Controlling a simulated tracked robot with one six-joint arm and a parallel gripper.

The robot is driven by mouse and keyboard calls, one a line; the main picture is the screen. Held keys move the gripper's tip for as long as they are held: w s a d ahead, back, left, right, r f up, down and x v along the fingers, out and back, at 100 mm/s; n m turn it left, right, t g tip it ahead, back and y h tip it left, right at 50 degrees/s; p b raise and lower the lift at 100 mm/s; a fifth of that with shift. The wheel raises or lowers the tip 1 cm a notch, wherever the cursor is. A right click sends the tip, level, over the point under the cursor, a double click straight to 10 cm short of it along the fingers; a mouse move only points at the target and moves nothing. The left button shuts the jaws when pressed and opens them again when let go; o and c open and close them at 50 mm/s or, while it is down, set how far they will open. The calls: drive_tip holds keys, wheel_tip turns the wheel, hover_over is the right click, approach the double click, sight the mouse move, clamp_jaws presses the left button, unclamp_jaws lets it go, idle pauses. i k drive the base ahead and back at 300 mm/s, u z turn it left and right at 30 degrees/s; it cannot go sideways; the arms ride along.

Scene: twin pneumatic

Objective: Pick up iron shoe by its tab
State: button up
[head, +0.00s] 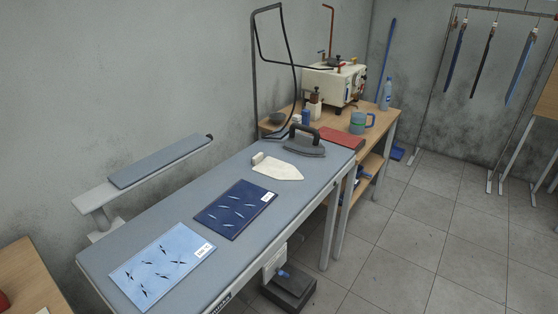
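The iron shoe (281,171) is a flat, off-white, iron-shaped plate lying on the grey ironing table. Its pointed end faces right. A small raised tab (258,158) stands at its left end. A dark iron (304,146) with a black handle stands just behind and to the right of the shoe, apart from it. My gripper is not in view, so its state and its distance from the shoe do not show.
The ironing table (165,223) also bears a dark blue cloth (232,213) and a light blue cloth (155,275). A sleeve board (160,161) juts up at the left. Behind, a wooden table holds a boiler (330,85), a mug (358,124) and a red book (341,138).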

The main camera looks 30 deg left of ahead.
sight(277, 169)
drive_tip(key=i, duration=2.55)
drive_tip(key=u, duration=2.6)
